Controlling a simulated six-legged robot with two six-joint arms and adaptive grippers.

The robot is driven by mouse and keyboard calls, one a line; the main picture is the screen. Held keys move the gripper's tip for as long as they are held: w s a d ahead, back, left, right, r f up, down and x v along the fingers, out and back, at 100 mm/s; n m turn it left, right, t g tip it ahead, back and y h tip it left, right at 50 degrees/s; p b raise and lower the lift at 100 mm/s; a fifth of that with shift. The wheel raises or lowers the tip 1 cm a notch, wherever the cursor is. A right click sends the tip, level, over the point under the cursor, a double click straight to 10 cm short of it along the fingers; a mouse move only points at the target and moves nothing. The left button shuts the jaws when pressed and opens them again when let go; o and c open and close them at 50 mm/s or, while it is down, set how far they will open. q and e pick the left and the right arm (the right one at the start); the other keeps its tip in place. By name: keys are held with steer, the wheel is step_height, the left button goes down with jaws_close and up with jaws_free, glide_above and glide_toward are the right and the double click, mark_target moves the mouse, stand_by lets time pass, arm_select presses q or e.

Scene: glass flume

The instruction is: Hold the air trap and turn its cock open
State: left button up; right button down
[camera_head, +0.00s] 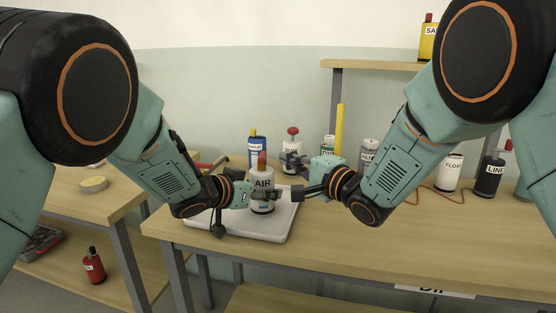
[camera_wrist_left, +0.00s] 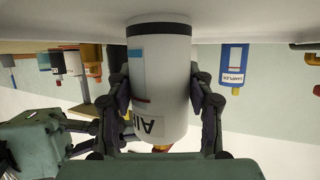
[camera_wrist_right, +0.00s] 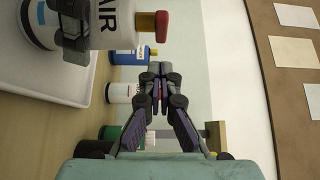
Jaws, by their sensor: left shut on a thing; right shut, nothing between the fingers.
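The air trap (camera_head: 262,204) is a white cylinder with a dark base band and an "AIR" label. It stands upright on the white tray (camera_head: 207,233). Its red cock (camera_wrist_right: 162,26) sits on a short amber stem at the top. My left gripper (camera_head: 266,195) is shut around the body of the trap, with a finger on each side in the left wrist view (camera_wrist_left: 160,100). My right gripper (camera_head: 291,162) is shut and empty, to the right of the cock and apart from it. Its closed fingertips (camera_wrist_right: 157,84) show in the right wrist view.
A blue sampler bottle (camera_head: 254,147), a red-topped bottle (camera_head: 291,142) and a grey bottle (camera_head: 369,151) stand behind the trap. A yellow post (camera_head: 339,124) rises there. The bench front (camera_head: 350,245) is clear.

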mark_target(273, 170)
arm_select(q)
steer(key=shift+a, duration=0.1)
arm_select(e)
steer(key=a, duration=0.3)
steer(key=shift+w, duration=0.2)
steer(key=shift+d, duration=0.1)
steer(key=shift+w+a+n+g+y, duration=0.2)
steer(key=shift+a+n+g+y, duration=0.2)
steer(key=shift+n+g+y, duration=0.25)
steer(key=shift+a, duration=0.1)
arm_select(q)
steer(key=shift+s, duration=0.1)
